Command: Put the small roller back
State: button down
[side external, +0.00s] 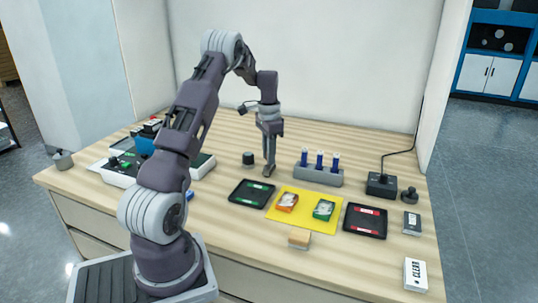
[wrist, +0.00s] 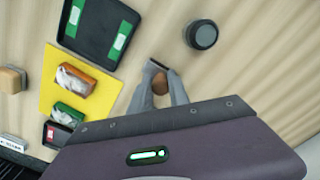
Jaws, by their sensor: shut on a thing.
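My gripper (side external: 269,167) is low over the table, behind the tray with green strips. In the wrist view my gripper (wrist: 158,78) has its grey fingers closed around a small brown piece (wrist: 160,86), which appears to be the small roller. Most of it is hidden by the fingers, and a dark part shows at the fingertips. In the side view the held piece is too small to make out, and I cannot tell whether it touches the table.
A dark round knob (side external: 248,159) stands left of my gripper. In front are a green-striped tray (side external: 240,200), a yellow mat (side external: 303,217) with two packets, and a red-striped tray (side external: 365,222). A grey rack (side external: 319,175) with blue-handled tools stands right. A wooden block (side external: 299,238) lies near the front.

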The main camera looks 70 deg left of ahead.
jog(key=shift+f, duration=0.1)
jog(key=c, duration=1.2)
grip_release()
jog(key=shift+c, duration=0.2)
